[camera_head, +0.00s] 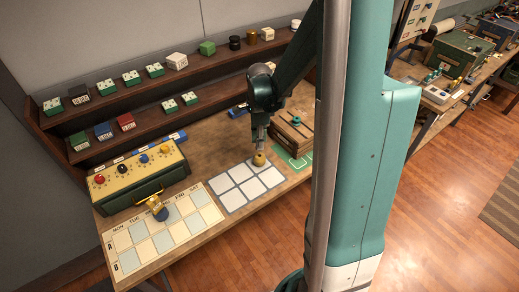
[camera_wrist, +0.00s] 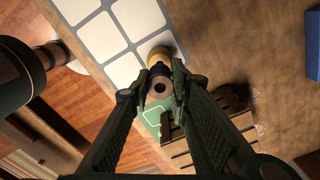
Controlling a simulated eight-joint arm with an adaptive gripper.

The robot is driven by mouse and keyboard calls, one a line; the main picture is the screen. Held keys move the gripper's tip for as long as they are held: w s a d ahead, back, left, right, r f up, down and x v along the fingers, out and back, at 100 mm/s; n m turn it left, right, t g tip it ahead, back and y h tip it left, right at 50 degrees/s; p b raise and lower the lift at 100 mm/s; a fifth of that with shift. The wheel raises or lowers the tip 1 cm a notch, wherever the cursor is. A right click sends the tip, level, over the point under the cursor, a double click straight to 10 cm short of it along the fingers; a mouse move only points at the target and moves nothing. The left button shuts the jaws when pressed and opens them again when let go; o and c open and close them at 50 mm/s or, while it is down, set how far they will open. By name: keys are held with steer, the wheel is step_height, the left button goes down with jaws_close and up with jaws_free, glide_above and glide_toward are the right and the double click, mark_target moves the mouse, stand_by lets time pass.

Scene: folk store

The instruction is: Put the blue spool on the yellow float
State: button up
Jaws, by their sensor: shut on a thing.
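The blue spool (camera_wrist: 160,86), dark with a brown centre and a hole, is between my gripper's fingertips (camera_wrist: 157,93) in the wrist view. My gripper is shut on it. The yellow float (camera_wrist: 157,53) shows directly behind the spool in the wrist view, partly hidden by it. In the head view, my gripper (camera_head: 260,146) points down over the yellow float (camera_head: 258,160) at the top right of the white card grid. The spool is hard to make out there. I cannot tell whether spool and float touch.
A wooden crate (camera_head: 291,133) stands close right of my gripper, by a green marked mat (camera_head: 301,161). A lettered board (camera_head: 128,243) carries a small yellow-and-blue thing (camera_head: 158,209). A knobbed box (camera_head: 140,181) stands left. Shelves (camera_head: 150,96) hold small blocks behind.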

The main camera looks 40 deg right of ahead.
steer(key=shift+f, duration=0.25)
steer(key=shift+f, duration=0.1)
steer(key=shift+f, duration=2)
steer(key=shift+f+b, duration=0.2)
steer(key=shift+b, duration=0.1)
steer(key=o, duration=0.7)
steer(key=shift+r, duration=0.25)
step_height(320, 180, up, 12)
steer(key=p, duration=0.1)
